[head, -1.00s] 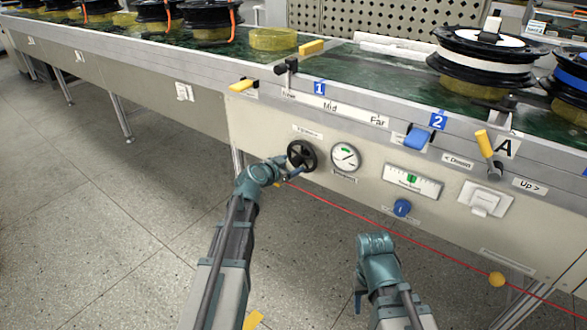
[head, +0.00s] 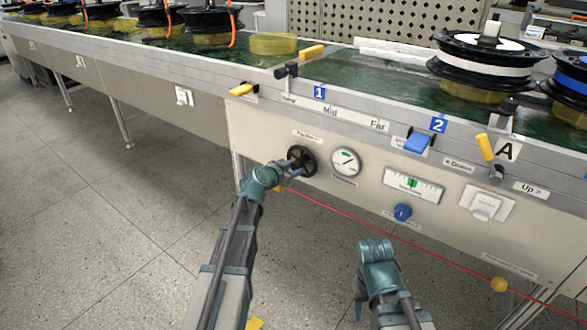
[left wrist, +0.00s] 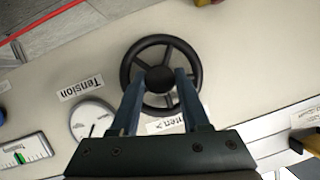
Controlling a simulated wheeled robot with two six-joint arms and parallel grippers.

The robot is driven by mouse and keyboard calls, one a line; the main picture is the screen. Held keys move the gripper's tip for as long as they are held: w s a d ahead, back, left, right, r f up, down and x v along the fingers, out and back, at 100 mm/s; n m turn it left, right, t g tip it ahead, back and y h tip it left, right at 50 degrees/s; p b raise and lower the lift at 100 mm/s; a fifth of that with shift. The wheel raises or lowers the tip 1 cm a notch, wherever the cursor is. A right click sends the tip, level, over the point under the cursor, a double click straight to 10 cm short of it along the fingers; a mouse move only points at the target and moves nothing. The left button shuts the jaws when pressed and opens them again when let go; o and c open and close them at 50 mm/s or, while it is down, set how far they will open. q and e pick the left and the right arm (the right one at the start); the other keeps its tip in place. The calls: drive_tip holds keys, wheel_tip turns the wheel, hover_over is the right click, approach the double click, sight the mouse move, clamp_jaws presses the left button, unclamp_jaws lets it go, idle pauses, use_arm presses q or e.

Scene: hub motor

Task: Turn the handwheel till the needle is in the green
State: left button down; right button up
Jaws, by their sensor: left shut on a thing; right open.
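The black spoked handwheel (head: 302,161) is on the pale front panel. My left gripper (head: 297,163) reaches it from the lower left. In the left wrist view, the handwheel (left wrist: 126,68) lies ahead and my left gripper (left wrist: 161,80) has its two fingers on either side of the central hub (left wrist: 160,79), shut on it. The round white tension gauge (head: 346,162) is just right of the wheel. It has a small green patch and a dark needle; whether they line up is too small to tell. In the left wrist view, the gauge (left wrist: 92,118) is partly covered by my gripper. My right gripper (head: 360,303) is open, low in front of the panel.
A slider gauge (head: 413,184), a blue knob (head: 403,212) and a white switch (head: 487,203) are right of the gauge. A red cord (head: 390,231) runs below them. Yellow-ended levers stick out along the conveyor edge (head: 280,88). The floor at left is free.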

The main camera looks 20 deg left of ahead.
idle(0.3)
use_arm(q)
drive_tip(key=shift+a+n+g+h, duration=0.1)
drive_tip(key=shift+n+g+h, duration=0.2)
drive_tip(key=shift+n+h, duration=0.65)
drive_tip(key=n+h, duration=0.1)
drive_tip(key=n, duration=0.1)
drive_tip(key=shift+f+n+b, duration=0.15)
drive_tip(key=shift+n+b, duration=0.15)
drive_tip(key=shift+n, duration=0.05)
drive_tip(key=n+h+b, duration=0.1)
drive_tip(key=n+h, duration=0.1)
drive_tip(key=n, duration=0.1)
drive_tip(key=shift+a+f+b, duration=0.1)
drive_tip(key=shift+a+b, duration=0.05)
drive_tip(key=shift+b, duration=0.25)
drive_tip(key=n+h+b, duration=0.2)
drive_tip(key=n, duration=0.1)
drive_tip(key=shift+n+h, duration=0.25)
drive_tip(key=shift+n, duration=0.05)
drive_tip(key=shift+g, duration=0.3)
drive_tip(key=shift+c, duration=1.9)
unclamp_jaws()
